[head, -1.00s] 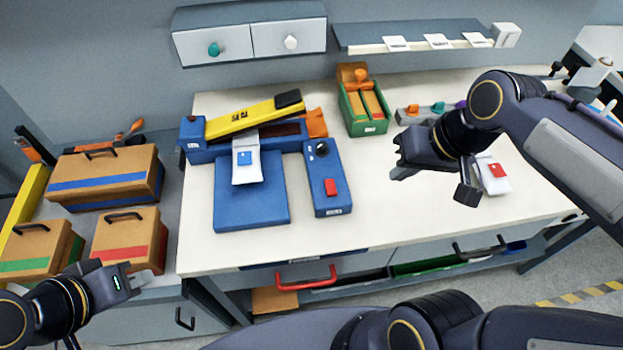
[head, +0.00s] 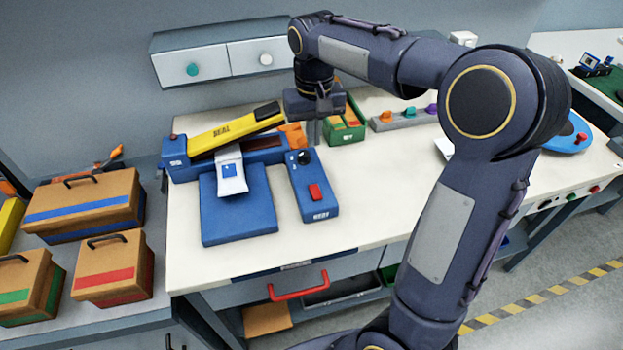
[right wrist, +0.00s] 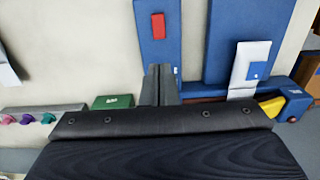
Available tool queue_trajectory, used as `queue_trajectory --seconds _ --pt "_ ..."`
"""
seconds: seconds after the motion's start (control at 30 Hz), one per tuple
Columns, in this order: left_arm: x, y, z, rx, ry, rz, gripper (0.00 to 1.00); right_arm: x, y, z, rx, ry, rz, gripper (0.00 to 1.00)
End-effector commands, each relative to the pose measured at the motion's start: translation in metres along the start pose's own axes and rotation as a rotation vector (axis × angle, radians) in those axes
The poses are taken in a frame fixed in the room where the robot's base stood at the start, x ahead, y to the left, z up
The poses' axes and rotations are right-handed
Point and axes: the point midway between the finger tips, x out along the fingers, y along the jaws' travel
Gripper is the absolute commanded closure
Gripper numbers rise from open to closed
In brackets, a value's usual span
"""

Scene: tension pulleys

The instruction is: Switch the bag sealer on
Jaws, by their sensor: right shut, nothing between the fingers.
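The bag sealer (head: 222,150) is a blue unit with a yellow arm marked SEAL, tilted up at its right end, and a blue plate in front. Its blue control box (head: 318,200) stands to the right, with a black knob (head: 304,158) at the far end and a red switch (head: 315,191) near the front. A white pouch with a blue square (head: 230,172) lies over the plate. My right gripper (head: 319,138) points down, shut and empty, by the box's far end. In the right wrist view its fingers (right wrist: 160,84) overlap the box below the red switch (right wrist: 158,26); the knob is hidden there.
A green bin (head: 345,128) stands just behind my right gripper. A grey strip with coloured knobs (head: 405,117) lies to its right. Cardboard boxes (head: 85,205) stand at the left. The tabletop in front of the control box is clear.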

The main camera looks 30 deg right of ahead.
Motion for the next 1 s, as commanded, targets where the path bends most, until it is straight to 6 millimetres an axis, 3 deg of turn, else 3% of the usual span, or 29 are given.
queue_trajectory --seconds 0.23,1.0 --pt "0.0 0.0 0.0 0.0 0.0 0.0 1.0 0.019 0.0 0.001 0.0 -0.003 0.0 1.0" --pt "-0.001 0.0 -0.001 0.0 0.0 0.0 1.0 0.012 0.0 0.015 -0.001 0.0 -0.001 1.0"
